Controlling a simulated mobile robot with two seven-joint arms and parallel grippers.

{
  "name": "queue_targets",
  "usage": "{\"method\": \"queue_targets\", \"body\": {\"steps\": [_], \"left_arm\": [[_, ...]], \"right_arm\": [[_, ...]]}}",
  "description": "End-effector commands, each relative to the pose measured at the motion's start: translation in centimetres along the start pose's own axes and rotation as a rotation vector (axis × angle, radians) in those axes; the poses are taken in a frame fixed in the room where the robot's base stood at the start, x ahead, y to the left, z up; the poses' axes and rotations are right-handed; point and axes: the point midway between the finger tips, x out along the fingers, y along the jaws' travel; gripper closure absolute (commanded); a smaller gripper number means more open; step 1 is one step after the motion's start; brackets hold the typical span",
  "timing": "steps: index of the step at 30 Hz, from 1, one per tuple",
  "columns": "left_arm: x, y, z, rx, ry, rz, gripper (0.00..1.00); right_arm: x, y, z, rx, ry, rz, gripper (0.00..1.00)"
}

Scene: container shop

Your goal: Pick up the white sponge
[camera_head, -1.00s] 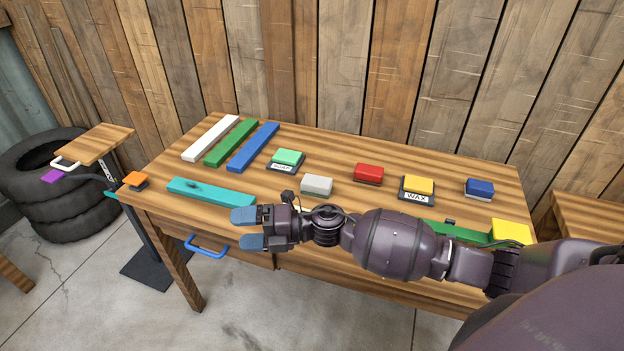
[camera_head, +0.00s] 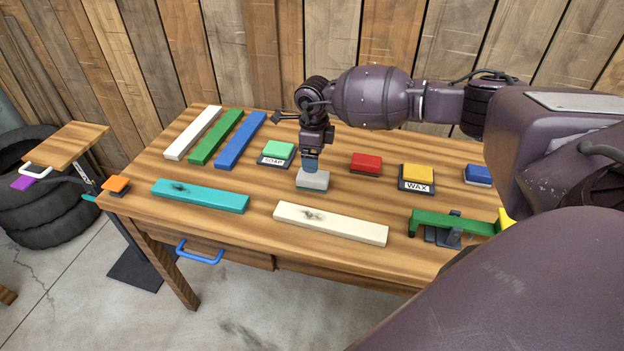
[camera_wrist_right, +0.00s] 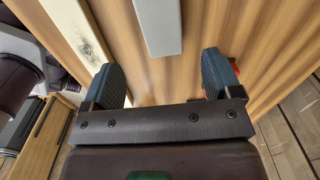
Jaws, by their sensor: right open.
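The white sponge (camera_head: 313,181), a pale grey-white block with a darker underside, lies on the table near its middle. My right gripper (camera_head: 311,164) points down over it in the head view, its blue fingertips overlapping the sponge's back edge. In the right wrist view the gripper (camera_wrist_right: 162,80) is open and nothing is between its fingers. There the pale block (camera_wrist_right: 160,27), which looks like the sponge, lies beyond the fingertips, lined up with the gap. I cannot tell the exact height above it. My left gripper is not in view.
A green soap block (camera_head: 279,150) sits left of the sponge, a red block (camera_head: 366,162) and a yellow wax block (camera_head: 418,174) right. A stained cream board (camera_head: 330,223) lies in front, a stained teal board (camera_head: 199,195) front left. Bare wood surrounds the sponge.

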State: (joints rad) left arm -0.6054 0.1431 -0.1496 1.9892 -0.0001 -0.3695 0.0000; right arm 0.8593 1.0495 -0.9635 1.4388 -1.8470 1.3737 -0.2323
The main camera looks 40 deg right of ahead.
Motion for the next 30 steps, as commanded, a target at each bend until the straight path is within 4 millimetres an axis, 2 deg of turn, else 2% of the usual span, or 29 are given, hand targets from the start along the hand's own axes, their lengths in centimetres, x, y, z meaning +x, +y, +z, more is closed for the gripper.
{"method": "queue_targets", "body": {"steps": [3,11,18,22,29,30], "left_arm": [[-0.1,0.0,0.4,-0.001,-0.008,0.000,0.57],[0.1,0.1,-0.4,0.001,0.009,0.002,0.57],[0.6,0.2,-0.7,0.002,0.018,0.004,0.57],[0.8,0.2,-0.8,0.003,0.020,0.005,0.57],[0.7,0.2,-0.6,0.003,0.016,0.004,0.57],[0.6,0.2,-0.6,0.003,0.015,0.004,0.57]], "right_arm": [[2.0,0.0,0.0,0.002,0.001,0.003,0.16],[4.1,0.0,0.1,0.001,-0.001,0.003,0.16],[7.4,-0.2,0.3,0.001,-0.002,0.004,0.16],[8.2,-0.2,0.3,0.001,-0.002,0.002,0.16],[8.2,-0.2,0.3,0.001,-0.003,0.002,0.16],[8.2,-0.2,0.3,0.001,-0.003,0.002,0.19]]}}
